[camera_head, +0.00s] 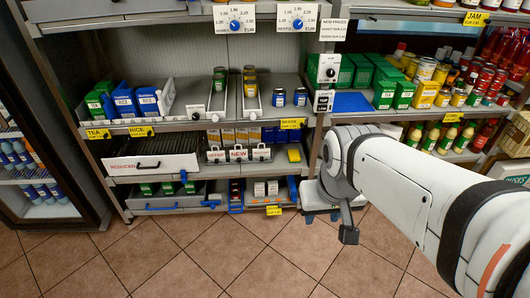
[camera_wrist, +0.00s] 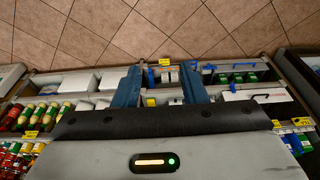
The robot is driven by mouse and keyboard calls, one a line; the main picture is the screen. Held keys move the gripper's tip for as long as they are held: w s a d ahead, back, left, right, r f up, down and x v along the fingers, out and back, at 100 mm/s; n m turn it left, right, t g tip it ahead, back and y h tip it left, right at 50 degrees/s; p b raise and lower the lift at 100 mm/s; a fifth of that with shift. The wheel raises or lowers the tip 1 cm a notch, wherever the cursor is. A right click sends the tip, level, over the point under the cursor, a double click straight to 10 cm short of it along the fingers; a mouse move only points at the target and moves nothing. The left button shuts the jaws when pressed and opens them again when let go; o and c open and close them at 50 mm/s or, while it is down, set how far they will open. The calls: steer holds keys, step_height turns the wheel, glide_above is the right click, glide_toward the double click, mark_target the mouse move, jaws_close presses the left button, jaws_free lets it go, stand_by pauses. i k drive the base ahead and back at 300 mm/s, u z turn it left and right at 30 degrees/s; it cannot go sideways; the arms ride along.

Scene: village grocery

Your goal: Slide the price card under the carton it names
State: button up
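Yellow price cards sit along the shelf edges in the head view: TEA (camera_head: 98,133), RICE (camera_head: 141,131), one that seems to read BEANS (camera_head: 291,123), and JAM (camera_head: 475,18). Green cartons (camera_head: 98,101) and blue rice cartons (camera_head: 124,102) stand above the first two. More green cartons (camera_head: 384,95) stand on the right shelf. I cannot tell which card the task means. My gripper (camera_head: 349,235) hangs low in front of the shelves, partly hidden by my arm. In the wrist view its two fingers (camera_wrist: 160,85) are apart, with nothing visibly held between them.
A sign (camera_head: 333,28) headed NEW PRICES hangs at the upper shelf. A REDUCED drawer (camera_head: 150,165) juts out at lower left. Dials (camera_head: 235,24) and a NEW sign (camera_head: 238,154) line the shelves. A dark fridge (camera_head: 40,120) stands left. The tiled floor (camera_head: 200,255) in front is clear.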

mark_target(274, 210)
steer(key=u, duration=1.35)
steer(key=i, duration=0.85)
steer(key=z, duration=1.4)
